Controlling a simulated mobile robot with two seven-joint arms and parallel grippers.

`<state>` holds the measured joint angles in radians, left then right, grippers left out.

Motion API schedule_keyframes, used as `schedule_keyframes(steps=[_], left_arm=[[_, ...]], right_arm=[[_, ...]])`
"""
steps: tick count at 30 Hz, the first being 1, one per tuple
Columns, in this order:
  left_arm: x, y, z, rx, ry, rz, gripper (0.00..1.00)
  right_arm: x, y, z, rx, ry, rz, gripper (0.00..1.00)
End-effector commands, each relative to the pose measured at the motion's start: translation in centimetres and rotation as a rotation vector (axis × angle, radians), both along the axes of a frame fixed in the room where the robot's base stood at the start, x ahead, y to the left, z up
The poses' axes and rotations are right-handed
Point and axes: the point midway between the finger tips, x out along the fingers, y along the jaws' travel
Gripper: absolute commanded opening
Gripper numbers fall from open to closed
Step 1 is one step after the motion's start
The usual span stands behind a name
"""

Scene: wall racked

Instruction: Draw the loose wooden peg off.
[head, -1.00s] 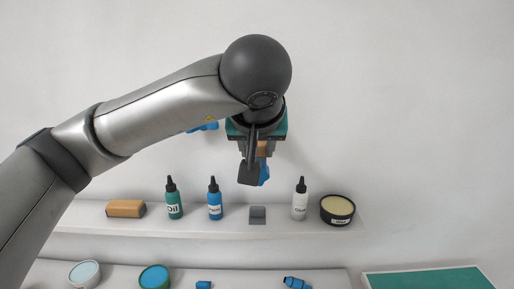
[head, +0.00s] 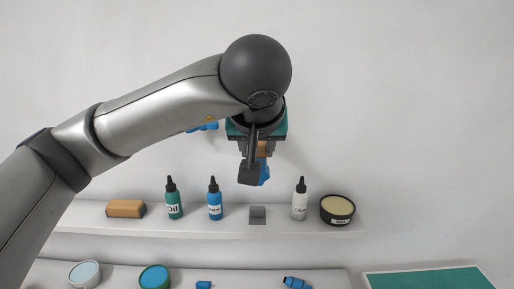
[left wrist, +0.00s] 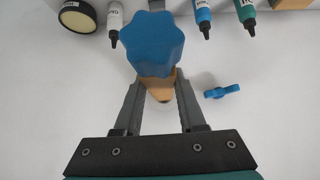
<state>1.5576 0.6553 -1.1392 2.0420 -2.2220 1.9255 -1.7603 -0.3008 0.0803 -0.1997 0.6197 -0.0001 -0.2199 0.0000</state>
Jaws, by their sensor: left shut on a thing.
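My left gripper (head: 257,160) is in front of the white wall above the shelf, its fingers shut on the tan wooden peg (left wrist: 160,84). In the left wrist view the gripper (left wrist: 160,90) has one finger on each side of the peg. A blue lobed knob (left wrist: 154,42) sits right against the peg and covers part of it. The knob also shows below the fingers in the head view (head: 264,173). I cannot tell whether the peg's far end touches the wall. My right gripper is not in view.
A blue fitting (left wrist: 221,91) is on the wall close by. The shelf (head: 80,222) below holds a wooden block (head: 126,208), an oil bottle (head: 173,200), a blue bottle (head: 215,202), a grey piece (head: 257,215), a white bottle (head: 300,202) and a round tin (head: 337,211).

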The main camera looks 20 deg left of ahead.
Motion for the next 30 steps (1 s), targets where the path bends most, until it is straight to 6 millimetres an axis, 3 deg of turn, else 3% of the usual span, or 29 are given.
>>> schedule_keyframes(steps=[30], left_arm=[[-1.9, -0.6, 0.4, -0.001, -0.002, 0.000, 0.00]], right_arm=[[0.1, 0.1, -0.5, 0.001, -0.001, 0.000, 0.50]])
